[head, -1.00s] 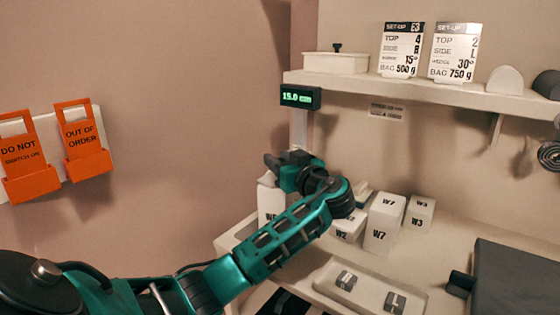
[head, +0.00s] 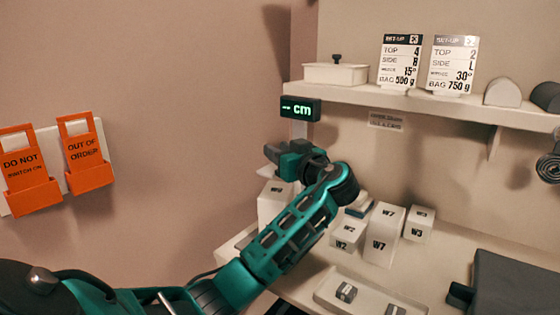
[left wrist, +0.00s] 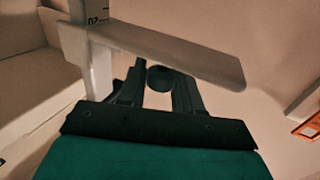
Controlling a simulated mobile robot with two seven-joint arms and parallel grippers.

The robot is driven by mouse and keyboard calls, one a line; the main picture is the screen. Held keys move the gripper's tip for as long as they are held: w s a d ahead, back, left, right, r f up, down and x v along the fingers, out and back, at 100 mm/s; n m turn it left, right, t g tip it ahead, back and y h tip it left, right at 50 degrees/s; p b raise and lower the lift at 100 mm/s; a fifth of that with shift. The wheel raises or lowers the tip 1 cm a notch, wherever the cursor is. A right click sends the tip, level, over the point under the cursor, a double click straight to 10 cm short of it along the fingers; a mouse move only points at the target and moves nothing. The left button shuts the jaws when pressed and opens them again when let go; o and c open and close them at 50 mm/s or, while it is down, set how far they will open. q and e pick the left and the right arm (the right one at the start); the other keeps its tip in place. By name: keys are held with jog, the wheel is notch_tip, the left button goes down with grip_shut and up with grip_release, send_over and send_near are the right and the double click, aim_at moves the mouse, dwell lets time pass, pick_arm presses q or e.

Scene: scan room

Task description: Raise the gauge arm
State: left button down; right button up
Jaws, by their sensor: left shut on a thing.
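The gauge's dark display (head: 300,108) reads "-- cm" in green at the top of its pale post (head: 299,130). In the left wrist view the gauge arm (left wrist: 170,48) is a flat pale bar reaching right from the post (left wrist: 98,70), which carries scale marks. My left gripper (head: 276,155) is at the post below the display. In the left wrist view my left gripper (left wrist: 158,82) is shut on a dark round knob (left wrist: 159,77) at the gauge arm. The gripper hides most of the gauge arm in the head view. My right gripper is not in view.
White blocks, among them W7 (head: 383,236), W2 (head: 346,236) and W3 (head: 418,225), stand right of my left arm. A tray (head: 330,287) lies in front of them. The shelf (head: 420,103) overhangs at the right. Orange signs (head: 88,160) hang on the left wall.

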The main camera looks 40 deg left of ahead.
pick_arm(q)
jog(key=c, duration=1.1)
grip_release()
jog(key=shift+r, duration=0.3)
jog(key=shift+o, duration=1.1)
jog(key=shift+f, duration=0.1)
jog(key=v, duration=1.3)
